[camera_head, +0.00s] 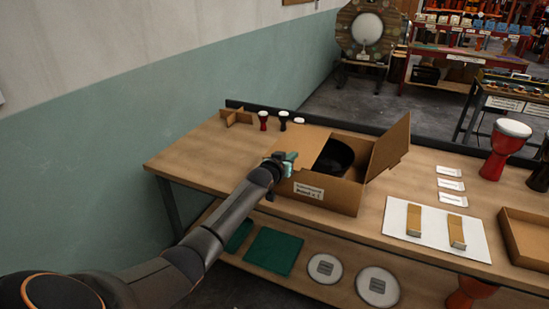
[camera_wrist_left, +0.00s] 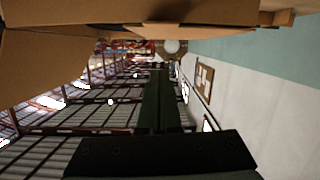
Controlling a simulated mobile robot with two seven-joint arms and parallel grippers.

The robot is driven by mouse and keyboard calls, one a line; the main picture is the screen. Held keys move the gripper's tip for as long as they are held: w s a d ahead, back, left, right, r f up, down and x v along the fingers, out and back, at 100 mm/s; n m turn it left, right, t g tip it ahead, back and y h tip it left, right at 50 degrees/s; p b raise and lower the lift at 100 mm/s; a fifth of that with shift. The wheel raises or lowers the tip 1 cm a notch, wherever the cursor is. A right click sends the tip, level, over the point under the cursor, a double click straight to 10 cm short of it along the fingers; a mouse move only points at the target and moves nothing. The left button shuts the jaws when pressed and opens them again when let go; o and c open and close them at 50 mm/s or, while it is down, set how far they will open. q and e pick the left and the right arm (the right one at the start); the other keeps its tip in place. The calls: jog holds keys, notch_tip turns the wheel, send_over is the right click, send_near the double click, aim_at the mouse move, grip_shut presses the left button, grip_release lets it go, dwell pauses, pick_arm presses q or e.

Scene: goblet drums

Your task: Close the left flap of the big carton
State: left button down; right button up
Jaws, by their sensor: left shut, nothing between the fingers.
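The big carton (camera_head: 330,194) stands on the wooden table with a white label on its front. A dark round object (camera_head: 336,156) shows inside its open top. The right flap (camera_head: 391,144) stands up and leans outward. The left flap (camera_head: 300,138) is a brown panel at the carton's left side, partly hidden by my gripper; I cannot tell its exact angle. My left gripper (camera_head: 287,160) is shut and empty at the carton's left front edge; I cannot tell whether it touches. In the left wrist view, cardboard (camera_wrist_left: 130,12) fills the top, beyond the gripper (camera_wrist_left: 160,78).
Small drums (camera_head: 284,119) and a cardboard divider (camera_head: 236,117) stand at the table's back left. Right of the carton lie a white board (camera_head: 433,233) with two tan pieces, several labels and an open tray (camera_head: 525,235). The table's left end is clear.

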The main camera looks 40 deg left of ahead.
pick_arm(q)
jog(key=v, duration=0.9)
jog(key=shift+s+d+f+p, duration=0.2)
jog(key=shift+s+f+p, duration=0.1)
jog(key=shift+s+p, duration=0.05)
jog(key=s+d+f+m+g+h, duration=0.4)
jog(key=s+d+f+m, duration=0.1)
jog(key=s+d+f, duration=1.65)
jog(key=s+d, duration=0.1)
jog(key=s, duration=0.3)
jog(key=s+d+f+g+h, duration=0.1)
jog(key=s+d+f, duration=0.2)
jog(key=s, duration=0.4)
jog(key=shift+f+m+g+h, duration=0.25)
jog(key=shift+m+g+h, duration=0.05)
jog(key=shift+w, duration=0.1)
